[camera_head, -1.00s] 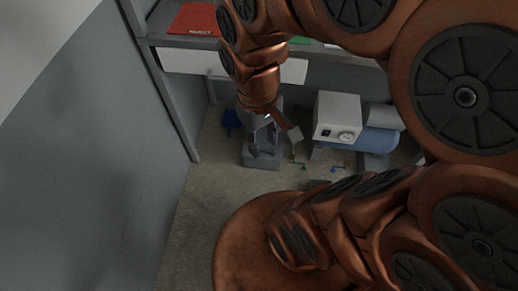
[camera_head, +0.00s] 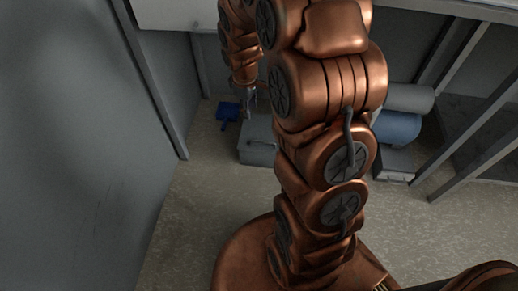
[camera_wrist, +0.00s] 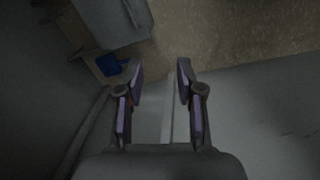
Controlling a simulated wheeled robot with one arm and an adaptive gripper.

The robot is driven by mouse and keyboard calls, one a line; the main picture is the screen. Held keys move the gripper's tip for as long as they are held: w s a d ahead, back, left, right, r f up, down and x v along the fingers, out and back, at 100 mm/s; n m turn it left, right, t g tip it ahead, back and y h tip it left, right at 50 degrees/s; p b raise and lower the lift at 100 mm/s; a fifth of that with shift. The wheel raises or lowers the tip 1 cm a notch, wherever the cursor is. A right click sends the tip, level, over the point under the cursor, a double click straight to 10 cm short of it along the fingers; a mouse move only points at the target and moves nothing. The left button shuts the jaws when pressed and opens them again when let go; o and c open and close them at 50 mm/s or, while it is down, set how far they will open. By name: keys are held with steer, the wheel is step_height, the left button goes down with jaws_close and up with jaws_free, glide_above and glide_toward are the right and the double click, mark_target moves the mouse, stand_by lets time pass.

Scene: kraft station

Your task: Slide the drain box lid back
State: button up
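A grey box (camera_head: 258,152), which seems to be the drain box, stands on the floor in the head view, partly hidden behind my arm. I cannot make out its lid or the lid's position. A grey box-like shape, probably the same box, shows at the top of the wrist view (camera_wrist: 112,20). My gripper (camera_wrist: 160,72) is open in the wrist view, its two fingers well apart with nothing between them. In the head view my gripper (camera_head: 249,98) is small and dim, just above the back left of the box.
A blue object (camera_head: 228,112) lies left of the box, also in the wrist view (camera_wrist: 110,65). A wall panel (camera_head: 80,140) stands at the left. A blue and grey cylindrical machine (camera_head: 398,127) and a shelf frame (camera_head: 470,140) are at the right. The front floor (camera_head: 200,210) is clear.

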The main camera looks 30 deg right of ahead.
mark_target(259, 142)
steer(key=w+d+f+n+b, duration=0.1)
steer(key=w+d+f+b, duration=0.2)
steer(key=f, duration=0.8)
steer(key=w+d+f+n+b, duration=0.1)
steer(key=w+d+f+b, duration=0.2)
steer(key=f+b, duration=0.4)
steer(key=w+d+f+n+t+b, duration=0.1)
steer(key=w+d+f+b, duration=0.2)
steer(key=f, duration=1.4)
steer(key=shift+w+d+f+b, duration=0.25)
steer(key=shift+d+b, duration=0.2)
steer(key=shift+b, duration=1.05)
steer(key=shift+r, duration=0.1)
jaws_close()
